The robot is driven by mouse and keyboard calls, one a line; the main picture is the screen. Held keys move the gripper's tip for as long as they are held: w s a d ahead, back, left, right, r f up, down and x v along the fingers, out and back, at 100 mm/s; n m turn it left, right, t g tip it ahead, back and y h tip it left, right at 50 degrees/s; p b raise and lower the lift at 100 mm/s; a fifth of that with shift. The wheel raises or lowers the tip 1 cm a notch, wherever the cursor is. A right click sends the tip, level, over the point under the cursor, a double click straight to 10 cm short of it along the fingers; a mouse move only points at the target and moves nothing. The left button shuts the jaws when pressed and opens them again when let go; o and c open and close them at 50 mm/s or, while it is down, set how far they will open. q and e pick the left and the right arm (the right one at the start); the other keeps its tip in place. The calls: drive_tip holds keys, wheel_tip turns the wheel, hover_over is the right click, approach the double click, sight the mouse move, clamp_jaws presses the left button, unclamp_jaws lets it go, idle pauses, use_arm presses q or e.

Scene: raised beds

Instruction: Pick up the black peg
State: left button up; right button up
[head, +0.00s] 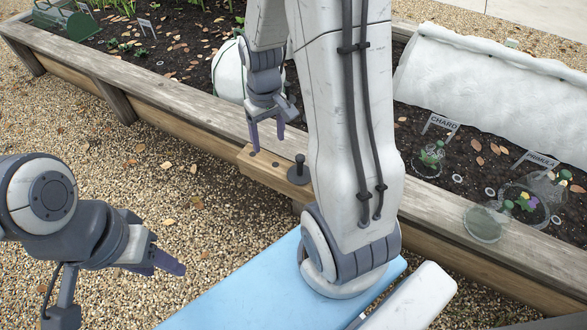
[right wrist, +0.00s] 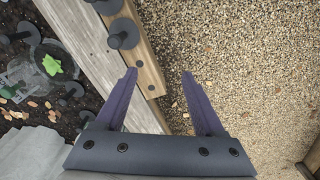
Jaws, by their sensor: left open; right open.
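The black peg (head: 299,171) stands upright on a wooden strip (head: 262,166) along the near edge of the raised bed, with a wide round foot and a small knob on top. It also shows in the right wrist view (right wrist: 124,33), up and left of the fingertips. My right gripper (head: 268,143) is open and empty, to the left of the peg and apart from it; its spread fingers (right wrist: 160,74) show in the wrist view, the left one near the strip. My left gripper (head: 167,264) is open, over the gravel at the lower left, far from the peg.
Another dark round piece (right wrist: 104,4) is cut off at the wrist view's top edge. The bed's soil holds a chard sign (head: 441,123), a white cover (head: 490,85) and glass-like domes. My right arm hides part of the bed. Gravel (head: 130,180) lies open in front.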

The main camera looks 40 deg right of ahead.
drive_tip(key=m+b, duration=0.2)
approach(300, 164)
drive_tip(key=shift+w+d+f, duration=0.15)
drive_tip(key=shift+w+f, duration=0.6)
drive_tip(key=shift+w, duration=0.1)
drive_tip(key=f, duration=0.1)
drive_tip(key=f+b, duration=0.1)
drive_tip(key=f, duration=0.1)
drive_tip(key=f+b, duration=0.1)
drive_tip(key=f, duration=0.1)
drive_tip(key=shift+s+d+f, duration=0.1)
drive_tip(key=shift+d, duration=0.2)
wheel_tip(300, 164, down, 5)
drive_tip(key=b, duration=0.3)
drive_tip(key=shift+s+f, duration=0.15)
drive_tip(key=shift+f, duration=0.05)
use_arm(q)
wheel_tip(300, 164, down, 8)
use_arm(e)
drive_tip(key=shift+r, duration=0.1)
clamp_jaws()
